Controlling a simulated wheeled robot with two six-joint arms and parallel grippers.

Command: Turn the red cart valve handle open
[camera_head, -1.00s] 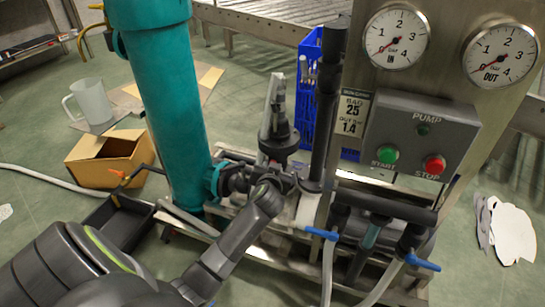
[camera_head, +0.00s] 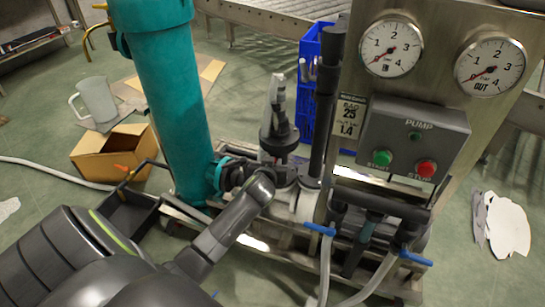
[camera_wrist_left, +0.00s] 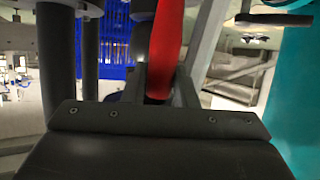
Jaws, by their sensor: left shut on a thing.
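The red valve handle (camera_wrist_left: 165,45) shows in the left wrist view as a long red bar running up from between my gripper's fingers. My left gripper (camera_wrist_left: 160,92) is shut on it. In the head view, my left wrist (camera_head: 258,186) reaches in from the lower left to the pipework between the teal column (camera_head: 170,90) and the cart's panel (camera_head: 425,115). There the red handle and the fingertips are hidden behind my wrist. My right gripper is not in view.
Two gauges (camera_head: 391,47) sit above the pump box with green and red buttons. Blue-handled valves (camera_head: 320,229) are low on the cart. A blue crate (camera_head: 310,50) stands behind it. A cardboard box (camera_head: 112,152) and a clear jug (camera_head: 95,100) are at left.

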